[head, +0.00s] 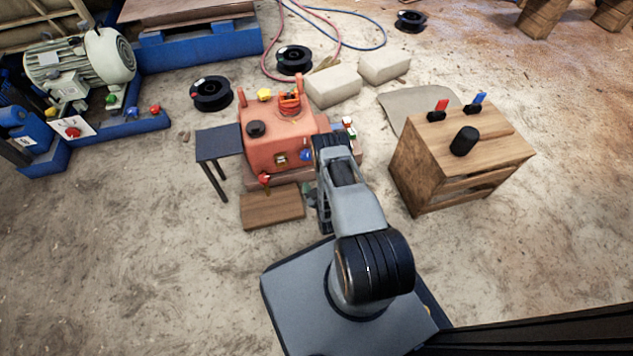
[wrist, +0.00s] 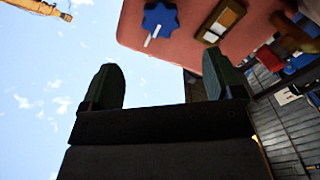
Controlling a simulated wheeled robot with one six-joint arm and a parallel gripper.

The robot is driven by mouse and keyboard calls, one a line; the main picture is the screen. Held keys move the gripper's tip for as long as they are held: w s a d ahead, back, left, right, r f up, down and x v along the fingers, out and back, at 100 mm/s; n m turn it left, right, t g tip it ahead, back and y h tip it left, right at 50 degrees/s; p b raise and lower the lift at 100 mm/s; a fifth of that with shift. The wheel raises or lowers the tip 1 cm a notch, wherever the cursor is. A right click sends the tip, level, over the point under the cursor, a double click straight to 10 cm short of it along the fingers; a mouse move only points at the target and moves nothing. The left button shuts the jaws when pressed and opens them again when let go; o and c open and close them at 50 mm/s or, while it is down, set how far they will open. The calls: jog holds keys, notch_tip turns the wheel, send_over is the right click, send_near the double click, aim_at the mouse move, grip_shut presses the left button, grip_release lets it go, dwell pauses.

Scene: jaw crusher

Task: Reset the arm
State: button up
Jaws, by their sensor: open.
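My gripper (wrist: 160,88) shows in the wrist view with its two dark fingers spread apart and nothing between them. In the head view my arm reaches forward from my base, and the wrist end is bent down beside the right front of a red machine (head: 268,152). The machine also fills the top of the wrist view (wrist: 190,35), with a blue star-shaped knob (wrist: 160,20) and a small framed panel (wrist: 221,20) on its face. In the head view the arm partly hides the machine's right side and the gripper's fingertips.
A wooden crate (head: 440,165) with red and blue handled items stands close on the right. A small dark table (head: 219,143) and a wooden board (head: 272,207) are near the machine. Black spools (head: 211,93), pale blocks (head: 333,86) and hoses lie behind. The ground at front left is clear.

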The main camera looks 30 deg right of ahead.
jog(key=shift+s+a, duration=0.1)
jog(key=shift+s, duration=0.3)
